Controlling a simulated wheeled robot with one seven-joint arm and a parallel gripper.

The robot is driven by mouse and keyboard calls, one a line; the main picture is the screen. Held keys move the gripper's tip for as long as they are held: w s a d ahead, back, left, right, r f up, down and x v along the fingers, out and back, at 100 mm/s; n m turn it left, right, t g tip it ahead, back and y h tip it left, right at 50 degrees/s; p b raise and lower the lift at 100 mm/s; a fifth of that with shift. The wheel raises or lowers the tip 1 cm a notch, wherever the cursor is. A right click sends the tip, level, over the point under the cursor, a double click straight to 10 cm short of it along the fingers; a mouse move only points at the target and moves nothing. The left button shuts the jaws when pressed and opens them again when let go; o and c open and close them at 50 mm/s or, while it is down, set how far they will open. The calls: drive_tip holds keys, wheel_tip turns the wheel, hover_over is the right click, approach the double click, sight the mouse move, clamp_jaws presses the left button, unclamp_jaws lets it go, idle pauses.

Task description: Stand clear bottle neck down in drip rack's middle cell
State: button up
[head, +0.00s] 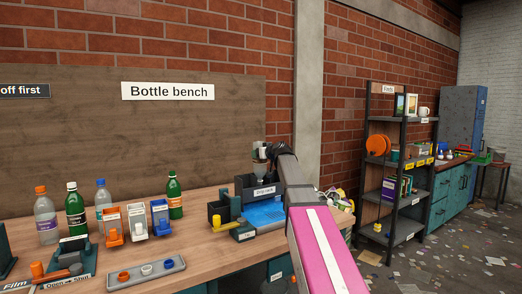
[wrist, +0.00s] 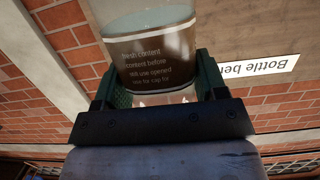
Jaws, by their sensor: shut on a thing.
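My gripper (wrist: 162,92) is shut on a clear bottle (wrist: 140,15) with a dark label band; the jaws press its two sides. In the wrist view the label text reads upright while the wall sign is upside down, so the bottle appears turned over. Its neck cannot be made out. In the head view my gripper (head: 267,152) is above the drip rack (head: 265,190), and the bottle is small and partly hidden by the gripper. The rack is dark, with a label on its front; my arm covers its right part and its cells cannot be told apart.
A blue tray (head: 264,214) lies in front of the rack. To the left stand several bottles, including an orange-capped one (head: 46,218) and a green one (head: 175,195), with small orange, white and blue holders. A grey strip with caps (head: 145,271) lies at the front.

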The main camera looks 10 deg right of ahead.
sight(263, 168)
drive_tip(key=shift+f, duration=3.7)
drive_tip(key=o, duration=1)
drive_tip(key=shift+s, duration=0.1)
drive_tip(key=v, duration=1)
drive_tip(key=shift+s+d, duration=0.15)
drive_tip(key=shift+s, duration=0.15)
